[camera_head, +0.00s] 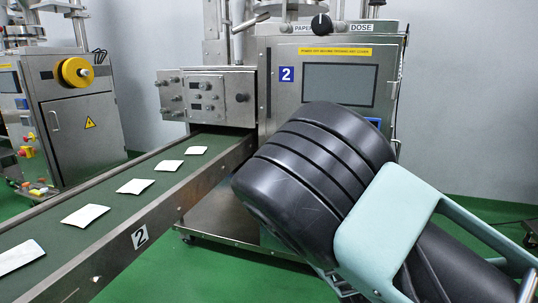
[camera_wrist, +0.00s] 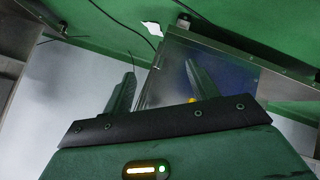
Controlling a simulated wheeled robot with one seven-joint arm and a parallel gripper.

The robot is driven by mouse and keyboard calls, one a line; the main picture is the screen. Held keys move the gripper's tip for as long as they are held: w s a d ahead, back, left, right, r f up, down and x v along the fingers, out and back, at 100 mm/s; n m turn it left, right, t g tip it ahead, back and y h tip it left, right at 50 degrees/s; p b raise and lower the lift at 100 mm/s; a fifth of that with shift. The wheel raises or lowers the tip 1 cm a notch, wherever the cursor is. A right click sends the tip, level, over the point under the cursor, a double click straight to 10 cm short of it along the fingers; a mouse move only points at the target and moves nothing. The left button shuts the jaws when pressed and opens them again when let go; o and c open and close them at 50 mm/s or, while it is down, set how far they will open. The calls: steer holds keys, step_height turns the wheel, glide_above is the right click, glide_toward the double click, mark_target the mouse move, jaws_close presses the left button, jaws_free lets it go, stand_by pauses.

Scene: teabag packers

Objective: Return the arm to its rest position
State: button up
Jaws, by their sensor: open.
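My gripper (camera_wrist: 160,78) shows in the wrist view with its two dark green fingers spread apart. Nothing is between the fingertips. My arm (camera_head: 330,170), with black ribbed and pale teal links, fills the lower right of the head view. It leans in front of the steel machine marked 2 (camera_head: 292,105) and hides part of its front. The gripper itself cannot be made out in the head view.
A green conveyor belt (camera_head: 98,192) with several white packets runs from the machine to the lower left. Another steel cabinet (camera_head: 85,130) stands at the far left. The wrist view shows green floor (camera_wrist: 255,25), a dark cable and metal panels, with a small white piece (camera_wrist: 152,28).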

steer(key=s+a+r+n+g+y, duration=0.1)
steer(key=s+a+r+g+y, duration=0.25)
steer(key=s+a, duration=0.3)
steer(key=s+a+r+g+y, duration=0.35)
steer(key=s+a, duration=0.25)
steer(key=s, duration=0.2)
steer(key=s+d+r+n+h+p, duration=0.15)
steer(key=s+r+n, duration=0.35)
steer(key=s+r, duration=0.85)
step_height(320, 180, up, 39)
steer(key=p, duration=3.8)
steer(key=shift+s+n+g, duration=0.2)
steer(key=shift+n+g, duration=0.1)
steer(key=shift+g, duration=0.1)
steer(key=shift+d+r, duration=0.1)
